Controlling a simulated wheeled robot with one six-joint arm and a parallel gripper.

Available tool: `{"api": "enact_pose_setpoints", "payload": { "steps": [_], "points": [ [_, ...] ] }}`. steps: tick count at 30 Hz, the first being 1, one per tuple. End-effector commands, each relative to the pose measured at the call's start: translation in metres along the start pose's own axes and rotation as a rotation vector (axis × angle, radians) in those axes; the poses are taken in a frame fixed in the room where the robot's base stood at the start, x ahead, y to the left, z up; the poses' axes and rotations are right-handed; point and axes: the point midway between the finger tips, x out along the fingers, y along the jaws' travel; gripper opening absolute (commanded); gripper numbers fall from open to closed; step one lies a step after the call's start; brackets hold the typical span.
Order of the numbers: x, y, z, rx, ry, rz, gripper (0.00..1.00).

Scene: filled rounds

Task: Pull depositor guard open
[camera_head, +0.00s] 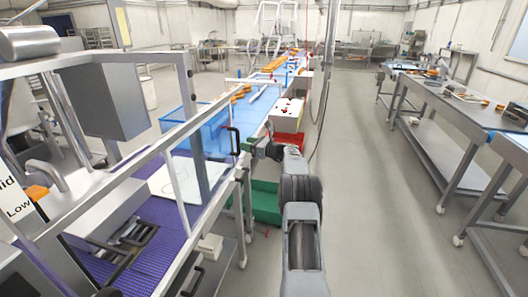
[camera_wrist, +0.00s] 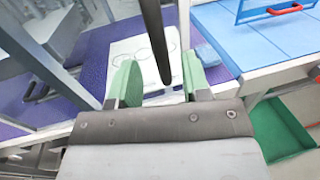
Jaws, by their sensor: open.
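The depositor guard (camera_head: 187,95) is a grey metal frame with clear panels at the left of the head view, standing over a purple belt (camera_head: 130,222). Its frame also crosses the left of the wrist view (camera_wrist: 45,62). A black upright handle (camera_head: 235,139) sits near the guard's right side. My gripper (camera_head: 249,146) is open beside this handle. In the wrist view the dark handle bar (camera_wrist: 155,40) reaches down between the two green fingertips of my gripper (camera_wrist: 160,80), with gaps on both sides. I cannot tell its exact depth between the fingers.
A green bin (camera_head: 266,203) lies low beside my arm. A red bin (camera_head: 291,141) and a white box (camera_head: 289,117) stand beyond it. A blue conveyor (camera_head: 255,107) runs away from me. Steel tables (camera_head: 440,101) stand at right, with clear floor between.

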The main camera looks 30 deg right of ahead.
Motion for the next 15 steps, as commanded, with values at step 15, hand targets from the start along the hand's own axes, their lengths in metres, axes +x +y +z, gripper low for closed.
{"api": "enact_pose_setpoints", "payload": {
  "steps": [15],
  "points": [
    [-0.082, 0.000, -0.001, 0.001, 0.000, -0.001, 0.43]
  ]
}}
